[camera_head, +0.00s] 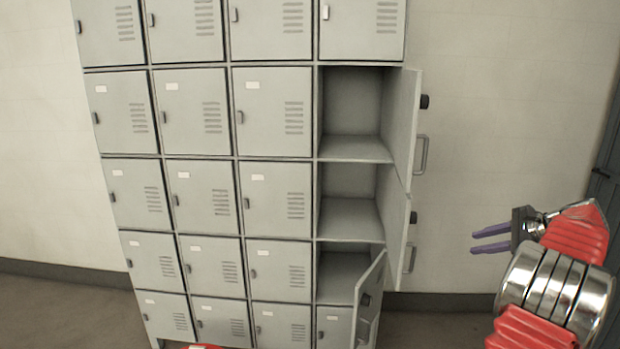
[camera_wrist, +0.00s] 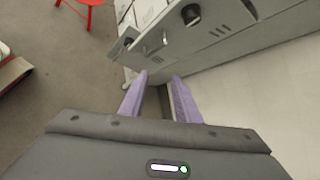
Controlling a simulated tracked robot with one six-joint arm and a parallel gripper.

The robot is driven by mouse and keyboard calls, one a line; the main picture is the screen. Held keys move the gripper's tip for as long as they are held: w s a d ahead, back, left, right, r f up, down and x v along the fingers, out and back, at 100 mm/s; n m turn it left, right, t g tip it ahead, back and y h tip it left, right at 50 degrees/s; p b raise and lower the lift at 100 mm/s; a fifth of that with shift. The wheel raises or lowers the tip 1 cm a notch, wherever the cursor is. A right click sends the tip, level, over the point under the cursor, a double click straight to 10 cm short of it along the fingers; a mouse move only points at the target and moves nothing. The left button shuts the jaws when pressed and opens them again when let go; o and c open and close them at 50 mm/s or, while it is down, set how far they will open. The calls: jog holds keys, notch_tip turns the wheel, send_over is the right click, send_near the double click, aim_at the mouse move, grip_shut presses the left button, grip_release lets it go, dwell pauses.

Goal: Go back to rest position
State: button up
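My gripper (camera_head: 491,239) is at the right of the head view, its two purple fingers pointing left toward the lockers. It is in front of the bare wall, right of the open locker doors, and touches nothing that I can see. In the wrist view my gripper (camera_wrist: 160,80) shows both purple fingers with a gap between them and nothing held. My red arm with its metal rings fills the lower right of the head view.
Grey lockers (camera_head: 195,196) fill the left and middle. Three doors in the right column stand open: an upper door (camera_head: 402,125), a middle door (camera_head: 396,235) and a lower door (camera_head: 369,300). The compartments behind look empty. A red stool (camera_wrist: 86,5) shows in the wrist view.

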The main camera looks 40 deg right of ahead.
jog(key=w+a+f+n+g, duration=0.15)
jog(key=w+a+n, duration=0.25)
jog(key=a, duration=0.7)
jog(key=w+a+f+n+g+y, duration=0.1)
jog(key=w+a+n+g, duration=0.3)
jog(key=a, duration=0.6)
jog(key=w+a+f+n+g, duration=0.1)
jog(key=w+a+n, duration=0.4)
jog(key=a, duration=0.6)
jog(key=s+a+n, duration=0.3)
jog(key=a+n, duration=0.4)
jog(key=a, duration=1.2)
jog(key=s+a+r+n+t, duration=0.1)
jog(key=s+a+n, duration=0.2)
jog(key=a+n, duration=0.5)
jog(key=a, duration=1.1)
jog(key=shift+r+n, duration=0.25)
jog(key=shift+n, duration=0.05)
jog(key=shift+s+t, duration=0.1)
jog(key=shift+t, duration=0.15)
jog(key=shift+a, duration=0.1)
